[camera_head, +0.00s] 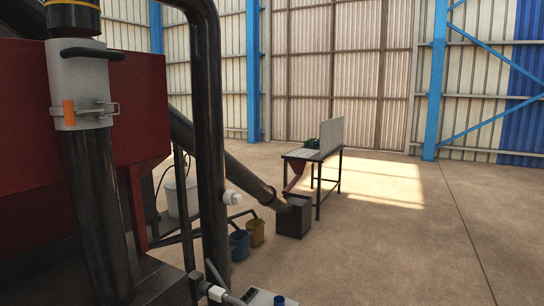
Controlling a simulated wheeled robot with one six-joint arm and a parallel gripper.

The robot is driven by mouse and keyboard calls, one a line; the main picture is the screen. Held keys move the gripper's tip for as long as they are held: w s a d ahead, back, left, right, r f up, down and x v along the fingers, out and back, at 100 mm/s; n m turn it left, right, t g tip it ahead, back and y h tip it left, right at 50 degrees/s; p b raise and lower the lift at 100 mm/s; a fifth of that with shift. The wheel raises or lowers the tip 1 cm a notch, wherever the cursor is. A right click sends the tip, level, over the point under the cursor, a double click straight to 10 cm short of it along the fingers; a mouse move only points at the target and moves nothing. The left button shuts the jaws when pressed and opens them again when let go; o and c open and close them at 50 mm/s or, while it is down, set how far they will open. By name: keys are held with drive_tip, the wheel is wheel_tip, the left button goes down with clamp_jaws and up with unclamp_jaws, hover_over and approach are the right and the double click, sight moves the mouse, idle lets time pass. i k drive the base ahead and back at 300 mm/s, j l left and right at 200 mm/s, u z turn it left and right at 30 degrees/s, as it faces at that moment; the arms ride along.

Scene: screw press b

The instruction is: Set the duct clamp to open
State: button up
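The duct clamp (98,110) appears to be the metal latch with a wire bail on a light grey sleeve (75,80). The sleeve sits around a dark upright duct (92,200) at the left. An orange tab (69,113) stands upright just left of the latch. The bail lies roughly level and reaches the sleeve's right edge. I cannot tell if the latch is fastened. A black curved handle (90,53) crosses the upper sleeve.
A dark red machine body (25,120) stands behind the duct. A thick black pipe (207,130) rises to its right. A table (312,155), a dark box (293,217), and blue (238,245) and yellow (255,232) buckets stand farther back. The floor at right is clear.

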sight(69, 113)
drive_tip(key=u, duration=1.55)
